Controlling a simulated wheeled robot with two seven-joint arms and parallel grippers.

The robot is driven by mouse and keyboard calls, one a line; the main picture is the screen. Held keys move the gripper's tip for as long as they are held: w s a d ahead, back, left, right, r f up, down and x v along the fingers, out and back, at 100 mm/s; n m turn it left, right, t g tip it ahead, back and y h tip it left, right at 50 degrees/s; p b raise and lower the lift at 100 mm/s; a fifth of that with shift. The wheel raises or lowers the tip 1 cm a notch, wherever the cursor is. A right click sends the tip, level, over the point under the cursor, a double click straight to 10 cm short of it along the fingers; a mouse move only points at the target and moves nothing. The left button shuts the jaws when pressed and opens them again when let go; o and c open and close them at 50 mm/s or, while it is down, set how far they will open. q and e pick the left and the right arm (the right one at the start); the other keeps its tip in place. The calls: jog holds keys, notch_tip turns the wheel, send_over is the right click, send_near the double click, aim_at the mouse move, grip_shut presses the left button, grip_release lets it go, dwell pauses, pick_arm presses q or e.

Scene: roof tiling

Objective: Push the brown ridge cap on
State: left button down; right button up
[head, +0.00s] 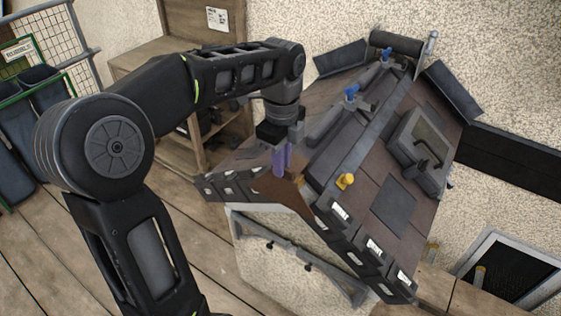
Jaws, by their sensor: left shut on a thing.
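The brown ridge cap (275,187) is at the near gable end of the small model roof, below my left gripper (283,160). My left gripper points down with its purple fingers close together, shut on the brown cap. The fingers hide part of the cap, and I cannot tell how far it sits over the ridge. Grey ridge pieces (332,121) run up the ridge behind it. My right gripper is not in view.
Blue-topped fittings (352,92) stand along the ridge and a yellow one (345,181) on the near slope. A grey roof window (421,140) is on the right slope. A wooden shelf unit (150,62) stands behind my left arm. Wooden floor is clear at lower left.

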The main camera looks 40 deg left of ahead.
pick_arm(q)
jog(key=shift+w, duration=0.1)
dwell(0.3)
jog(key=shift+w+p, duration=0.4)
jog(key=shift+w, duration=0.05)
jog(key=shift+w+p, duration=0.3)
jog(key=shift+w, duration=0.25)
dwell(1.0)
jog(key=c, duration=1.4)
grip_release()
jog(key=shift+o, duration=0.2)
